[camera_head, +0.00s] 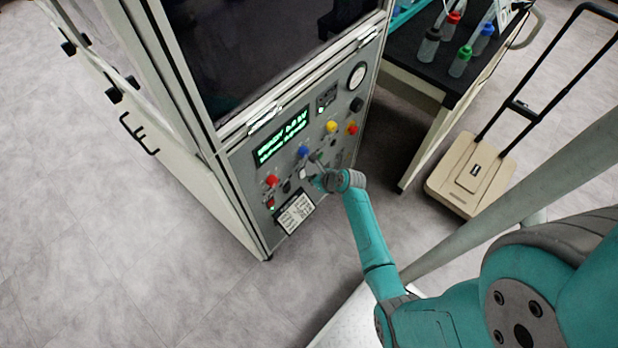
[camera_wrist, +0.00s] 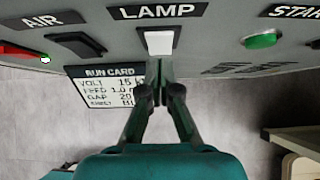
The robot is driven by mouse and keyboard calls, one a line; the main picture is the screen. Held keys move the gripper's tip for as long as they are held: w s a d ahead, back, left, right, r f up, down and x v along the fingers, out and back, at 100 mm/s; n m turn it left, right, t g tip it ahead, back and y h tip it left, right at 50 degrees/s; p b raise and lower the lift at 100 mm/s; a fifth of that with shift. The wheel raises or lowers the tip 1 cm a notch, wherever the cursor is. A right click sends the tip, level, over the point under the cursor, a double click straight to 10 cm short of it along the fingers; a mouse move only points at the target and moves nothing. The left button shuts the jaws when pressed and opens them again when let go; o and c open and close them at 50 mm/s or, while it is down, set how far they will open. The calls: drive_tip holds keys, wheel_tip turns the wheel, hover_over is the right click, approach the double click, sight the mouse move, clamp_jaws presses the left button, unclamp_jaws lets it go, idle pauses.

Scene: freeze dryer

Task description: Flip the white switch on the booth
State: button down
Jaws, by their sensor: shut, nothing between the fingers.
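The white switch (camera_wrist: 158,42) sits under the LAMP label (camera_wrist: 158,11) on the grey booth panel, in the upper middle of the wrist view. My gripper (camera_wrist: 160,68) is shut and empty, its fingertips together just below the switch's lower edge in that view. I cannot tell whether they touch it. In the head view my gripper (camera_head: 317,168) is at the front panel of the booth (camera_head: 244,170), among the buttons below the green display. The switch is hard to make out there.
A black switch (camera_wrist: 78,43) under AIR lies left of the white switch, and a green button (camera_wrist: 262,39) under START lies right. A run card (camera_head: 295,212) hangs below. A table with bottles (camera_head: 429,47) and a beige trolley (camera_head: 474,175) stand to the right.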

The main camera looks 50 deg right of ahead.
drive_tip(key=shift+w, duration=0.35)
drive_tip(key=shift+w+f, duration=0.15)
drive_tip(key=shift+r, duration=0.2)
drive_tip(key=shift+w+r, duration=0.1)
drive_tip(key=shift+r, duration=0.65)
